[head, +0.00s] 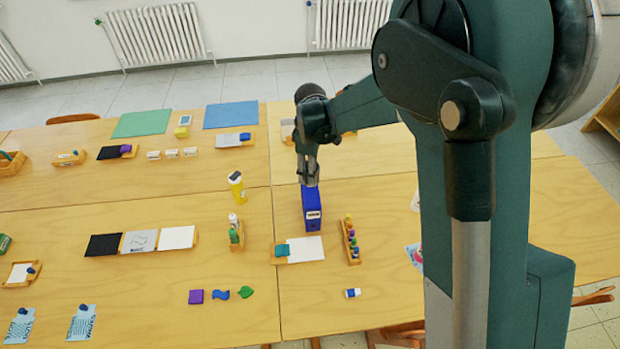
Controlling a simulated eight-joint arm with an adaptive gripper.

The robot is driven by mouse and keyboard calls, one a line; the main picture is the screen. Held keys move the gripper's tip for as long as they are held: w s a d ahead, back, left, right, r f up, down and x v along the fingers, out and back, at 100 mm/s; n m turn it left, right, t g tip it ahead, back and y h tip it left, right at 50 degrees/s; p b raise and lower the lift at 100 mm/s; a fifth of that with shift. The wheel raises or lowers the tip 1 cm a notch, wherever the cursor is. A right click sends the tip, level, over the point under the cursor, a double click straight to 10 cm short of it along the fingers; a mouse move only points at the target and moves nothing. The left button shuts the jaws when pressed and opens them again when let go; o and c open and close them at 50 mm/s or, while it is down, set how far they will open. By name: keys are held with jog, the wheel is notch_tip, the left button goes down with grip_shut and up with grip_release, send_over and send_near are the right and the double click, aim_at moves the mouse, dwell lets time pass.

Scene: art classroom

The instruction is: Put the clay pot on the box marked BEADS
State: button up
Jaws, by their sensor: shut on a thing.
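A blue box (312,207) with a white label stands on the table near the middle. The label's writing is too small to read, so I cannot tell whether it says BEADS. My gripper (308,182) points down at the far end of the blue box, with its fingertips at or just above the box's edge in the picture. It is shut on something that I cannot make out. I cannot tell whether the fingers touch the box. I cannot make out a clay pot anywhere in view.
A wooden rack of coloured bottles (351,241) stands right of the blue box. A wooden tray with white paper (306,249) lies in front. A yellow bottle (236,185) and a holder with a green bottle (235,232) stand left.

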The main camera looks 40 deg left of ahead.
jog(key=shift+f, duration=1.8)
jog(key=shift+f, duration=0.15)
jog(key=o, duration=1)
jog(key=shift+r, duration=0.2)
notch_tip(320, 180, up, 12)
